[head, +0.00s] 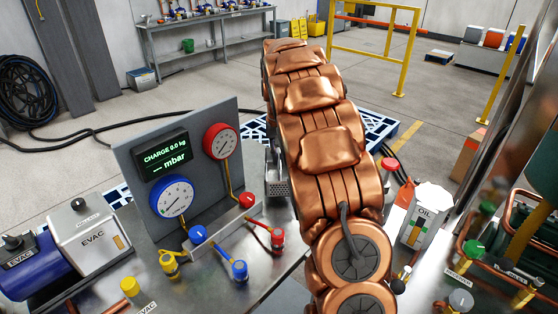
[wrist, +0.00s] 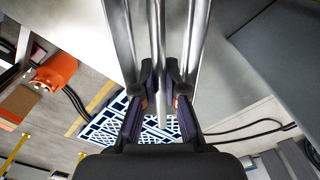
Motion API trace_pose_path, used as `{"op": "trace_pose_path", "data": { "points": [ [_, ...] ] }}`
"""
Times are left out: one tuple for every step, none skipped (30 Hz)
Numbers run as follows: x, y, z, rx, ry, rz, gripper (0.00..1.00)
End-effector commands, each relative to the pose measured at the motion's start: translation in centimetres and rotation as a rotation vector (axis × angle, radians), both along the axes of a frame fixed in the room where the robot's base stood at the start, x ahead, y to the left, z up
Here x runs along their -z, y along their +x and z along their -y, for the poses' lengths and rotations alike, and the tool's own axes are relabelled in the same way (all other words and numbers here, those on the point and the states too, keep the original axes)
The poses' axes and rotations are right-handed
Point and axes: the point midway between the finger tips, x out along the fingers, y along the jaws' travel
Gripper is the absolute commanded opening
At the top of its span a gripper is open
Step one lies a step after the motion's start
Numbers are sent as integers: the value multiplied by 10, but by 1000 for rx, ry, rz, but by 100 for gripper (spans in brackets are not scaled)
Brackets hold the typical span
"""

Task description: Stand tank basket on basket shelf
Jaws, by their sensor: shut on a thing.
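In the wrist view, the two dark fingers of my gripper (wrist: 160,82) are closed around a thin upright metal bar. Shiny metal bars run up past the fingers on both sides. In the head view, a grey perforated metal piece, which looks like part of the tank basket (head: 278,187), shows just left of my copper-coloured arm. My arm hides the rest of it and my gripper in that view. Whether the held bar is the basket's handle is not fully clear. I cannot make out a basket shelf for certain in either view.
A steel bench carries a gauge panel (head: 190,165), a blue and white EVAC pump (head: 90,235), coloured valves and an OIL can (head: 426,214). A blue and white pallet (head: 375,128) lies on the floor beyond. Yellow railings (head: 375,45) and a back workbench (head: 205,22) stand farther off.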

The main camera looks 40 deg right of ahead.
Motion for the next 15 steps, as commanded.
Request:
{"op": "trace_pose_path", "data": {
  "points": [
    [6,-2,-1,1,3,-7,0],
    [10,-2,-1,1,3,-7,0],
    [14,-1,-1,1,2,-6,0],
    [17,-1,0,1,2,-3,0],
    [18,-1,0,1,1,-2,0],
    [20,0,0,0,1,0,0],
    [20,0,0,0,1,1,0],
    [21,0,0,0,1,1,0],
    [20,0,0,0,1,1,0],
    [20,0,0,0,1,1,0],
    [20,0,0,0,1,1,0],
    [20,0,0,0,1,1,0],
    [21,0,0,0,1,1,0],
    [22,0,0,0,1,0,0],
    [23,0,0,0,1,0,0]
  ]
}}
